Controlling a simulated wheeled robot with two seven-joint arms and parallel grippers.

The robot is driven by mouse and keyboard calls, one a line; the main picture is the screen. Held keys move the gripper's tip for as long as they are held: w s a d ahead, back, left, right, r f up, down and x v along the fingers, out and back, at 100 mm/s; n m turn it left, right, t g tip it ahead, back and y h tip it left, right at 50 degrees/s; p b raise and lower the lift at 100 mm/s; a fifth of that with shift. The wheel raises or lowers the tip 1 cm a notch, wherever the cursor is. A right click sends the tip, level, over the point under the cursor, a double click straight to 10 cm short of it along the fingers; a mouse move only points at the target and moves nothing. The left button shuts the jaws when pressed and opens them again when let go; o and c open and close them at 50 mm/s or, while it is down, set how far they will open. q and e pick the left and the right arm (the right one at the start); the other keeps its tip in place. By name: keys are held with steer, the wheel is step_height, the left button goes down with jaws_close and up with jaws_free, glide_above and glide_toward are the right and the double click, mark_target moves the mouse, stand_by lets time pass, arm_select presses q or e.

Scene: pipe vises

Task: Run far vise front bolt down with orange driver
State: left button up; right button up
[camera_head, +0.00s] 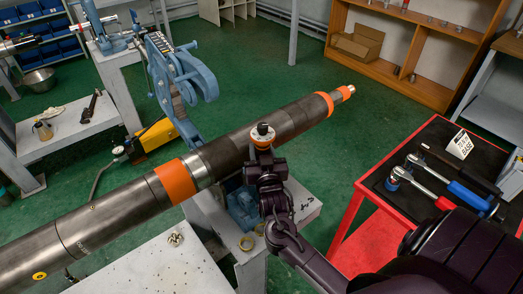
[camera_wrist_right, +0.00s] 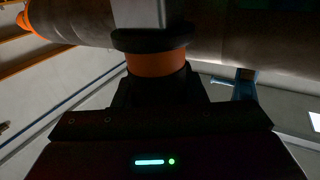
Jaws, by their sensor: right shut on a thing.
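In the right wrist view the driver's orange band (camera_wrist_right: 156,63) shows between the fingers, close to the pipe (camera_wrist_right: 245,42). A blue vise part (camera_head: 243,207) sits under the pipe, partly hidden by my right arm. A tall blue frame (camera_head: 183,68) stands behind the pipe. I cannot make out the front bolt or whether the driver touches one. My left gripper is out of view.
A red cart (camera_head: 350,215) at right holds a ratchet with a blue handle (camera_head: 433,185) and other tools. A yellow unit (camera_head: 158,134) lies on the green floor behind the pipe. A white table (camera_head: 150,268) is at front left. The floor beyond the pipe's right end is clear.

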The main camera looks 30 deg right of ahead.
steer(key=shift+f+b, duration=0.45)
steer(key=shift+f, duration=0.25)
stand_by(0.8)
steer(key=shift+s+f, duration=0.1)
steer(key=shift+f, duration=0.15)
stand_by(0.7)
steer(key=shift+r, duration=0.15)
steer(key=shift+r+p, duration=1)
steer(key=shift+p, duration=0.1)
steer(key=shift+f+b, duration=0.55)
steer(key=shift+f, duration=0.4)
stand_by(0.6)
steer(key=shift+f, duration=0.15)
stand_by(0.7)
steer(key=shift+p, duration=0.3)
